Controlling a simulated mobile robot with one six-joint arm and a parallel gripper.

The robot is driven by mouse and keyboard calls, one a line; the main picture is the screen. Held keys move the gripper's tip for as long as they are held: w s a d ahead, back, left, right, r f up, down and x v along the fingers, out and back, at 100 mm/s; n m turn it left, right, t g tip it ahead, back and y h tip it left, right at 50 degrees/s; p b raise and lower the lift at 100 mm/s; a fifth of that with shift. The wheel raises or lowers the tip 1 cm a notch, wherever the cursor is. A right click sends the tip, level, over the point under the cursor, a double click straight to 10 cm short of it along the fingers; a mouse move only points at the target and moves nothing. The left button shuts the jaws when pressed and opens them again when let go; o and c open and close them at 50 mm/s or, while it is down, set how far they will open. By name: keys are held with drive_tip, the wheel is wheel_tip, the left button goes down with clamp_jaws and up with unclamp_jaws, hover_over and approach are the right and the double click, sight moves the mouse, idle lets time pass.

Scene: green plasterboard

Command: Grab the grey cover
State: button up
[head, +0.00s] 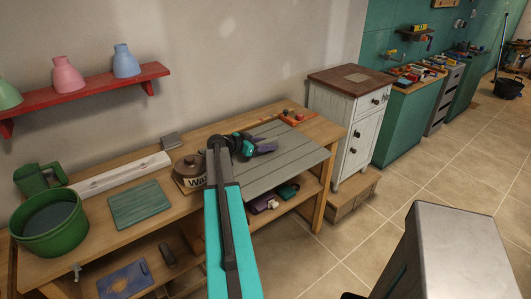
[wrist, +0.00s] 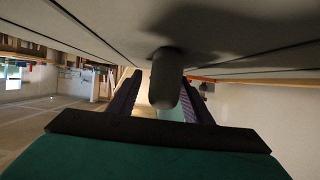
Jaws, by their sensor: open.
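The grey cover (head: 290,166) looks like a wide grey slatted board lying on the right part of the wooden workbench. My gripper (head: 268,143), with purple fingers, is just over its upper part in the head view. In the wrist view a grey plank surface (wrist: 80,28) fills the top, and a rounded grey knob (wrist: 162,85) stands out from it. The open fingers are on either side of the knob. I cannot tell whether either finger touches it. My arm hides part of the board's left side in the head view.
A green pot (head: 50,224), a green board (head: 140,204) and a white rail (head: 120,174) fill the bench's left. Orange tools (head: 291,116) lie behind the board.

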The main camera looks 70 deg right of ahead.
sight(265, 140)
clamp_jaws()
drive_tip(key=shift+r, duration=0.2)
idle(0.4)
drive_tip(key=shift+r+b, duration=1.4)
drive_tip(key=shift+r, duration=3.45)
